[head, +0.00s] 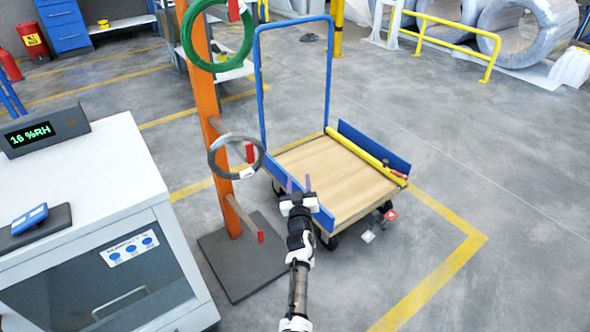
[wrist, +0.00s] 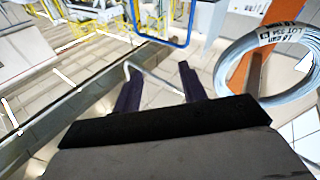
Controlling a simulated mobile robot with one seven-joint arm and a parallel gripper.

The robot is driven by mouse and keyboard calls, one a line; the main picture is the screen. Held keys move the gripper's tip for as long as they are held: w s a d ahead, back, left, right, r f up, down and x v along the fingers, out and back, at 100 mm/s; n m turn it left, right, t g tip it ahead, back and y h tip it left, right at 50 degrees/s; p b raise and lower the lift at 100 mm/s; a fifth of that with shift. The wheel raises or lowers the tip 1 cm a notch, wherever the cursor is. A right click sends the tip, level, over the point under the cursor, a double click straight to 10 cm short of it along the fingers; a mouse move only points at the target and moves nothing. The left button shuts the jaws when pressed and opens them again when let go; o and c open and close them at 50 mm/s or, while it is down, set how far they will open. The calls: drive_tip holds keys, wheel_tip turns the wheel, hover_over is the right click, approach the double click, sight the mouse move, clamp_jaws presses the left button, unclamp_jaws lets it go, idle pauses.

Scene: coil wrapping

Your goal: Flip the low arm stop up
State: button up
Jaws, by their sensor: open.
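An orange post (head: 205,105) on a dark base plate carries several arms. The low arm (head: 240,214) is bare, with a small red stop (head: 261,237) at its outer end that appears to sit low at the tip. My gripper (head: 298,184) is open and empty, to the right of and above that stop in the head view, apart from it. In the wrist view its two dark fingers (wrist: 160,78) are spread, and no red stop shows clearly between them.
A grey wire coil (head: 212,165) hangs on the middle arm and a green coil (head: 186,40) on the upper arm. The grey coil also shows in the wrist view (wrist: 228,75). A blue-framed cart (head: 335,180) stands right of the post. A white cabinet (head: 80,180) is at left.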

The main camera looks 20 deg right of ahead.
drive_tip(key=shift+m+h, duration=0.5)
drive_tip(key=shift+m, duration=0.2)
drive_tip(key=shift+w+a+r, duration=0.1)
drive_tip(key=shift+a+r, duration=0.1)
drive_tip(key=shift+r, duration=0.75)
drive_tip(key=shift+w+a+r, duration=0.1)
drive_tip(key=shift+a+r, duration=0.05)
drive_tip(key=shift+r, duration=0.85)
drive_tip(key=shift+w+a+r, duration=0.1)
drive_tip(key=shift+a+r, duration=0.1)
drive_tip(key=shift+r, duration=0.75)
